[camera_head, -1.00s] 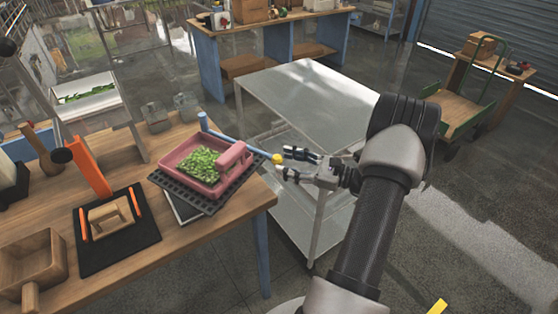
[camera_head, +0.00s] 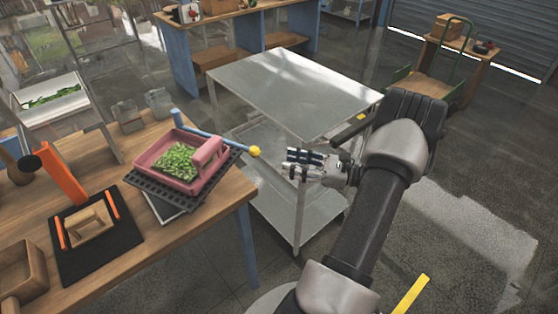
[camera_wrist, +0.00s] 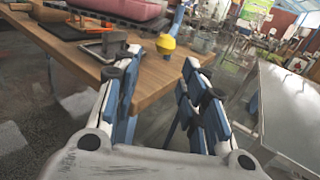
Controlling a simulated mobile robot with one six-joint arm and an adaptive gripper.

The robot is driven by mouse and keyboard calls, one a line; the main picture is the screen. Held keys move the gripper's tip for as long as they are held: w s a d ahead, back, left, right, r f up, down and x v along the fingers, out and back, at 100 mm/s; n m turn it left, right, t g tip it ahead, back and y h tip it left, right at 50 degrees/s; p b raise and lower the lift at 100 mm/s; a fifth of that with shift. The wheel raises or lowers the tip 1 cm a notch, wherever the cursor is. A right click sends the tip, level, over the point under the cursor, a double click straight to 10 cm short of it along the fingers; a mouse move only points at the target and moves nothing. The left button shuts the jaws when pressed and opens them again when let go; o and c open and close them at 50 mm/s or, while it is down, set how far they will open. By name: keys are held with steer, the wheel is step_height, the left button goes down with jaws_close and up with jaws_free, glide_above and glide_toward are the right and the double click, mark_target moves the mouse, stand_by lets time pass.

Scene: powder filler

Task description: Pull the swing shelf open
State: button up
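A blue rod (camera_head: 215,134) with a yellow ball (camera_head: 255,151) on its end reaches past the wooden table's right edge. It stands beside a pink tray (camera_head: 200,178) of green pieces on a dark perforated panel (camera_head: 213,187). I cannot tell for certain which of these parts is the swing shelf. My gripper (camera_head: 290,163) is right of the yellow ball, apart from it, and empty. In the wrist view my gripper (camera_wrist: 160,66) has its fingers spread, with the yellow ball (camera_wrist: 167,44) beyond them between the tips.
The wooden table (camera_head: 130,260) is on the left, with a black mat (camera_head: 85,250) on it. A grey metal cart (camera_head: 290,90) stands behind my gripper, close to my arm. A blue-sided bench (camera_head: 180,55) is at the back. Open floor lies at the right.

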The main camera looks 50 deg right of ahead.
steer(key=s+a+m+h+p, duration=0.1)
steer(key=a+m, duration=0.2)
steer(key=m, duration=0.2)
steer(key=s+a+f+m+h+p, duration=0.1)
steer(key=a+m, duration=0.2)
steer(key=m, duration=0.3)
steer(key=s+a+m+t+h+p, duration=0.1)
steer(key=a+m, duration=0.2)
steer(key=m, duration=0.3)
steer(key=shift+s+f, duration=0.15)
steer(key=shift+f, duration=0.15)
steer(key=c, duration=0.7)
steer(key=shift+a+m+h+p, duration=0.3)
steer(key=shift+m, duration=0.3)
steer(key=shift+c, duration=0.6)
steer(key=shift+w+a, duration=0.1)
steer(key=shift+w, duration=0.1)
jaws_close()
steer(key=w+d+r+b, duration=0.1)
steer(key=w+d+b, duration=0.1)
steer(key=w, duration=0.9)
steer(key=shift+d+b, duration=0.2)
steer(key=shift+b, duration=0.2)
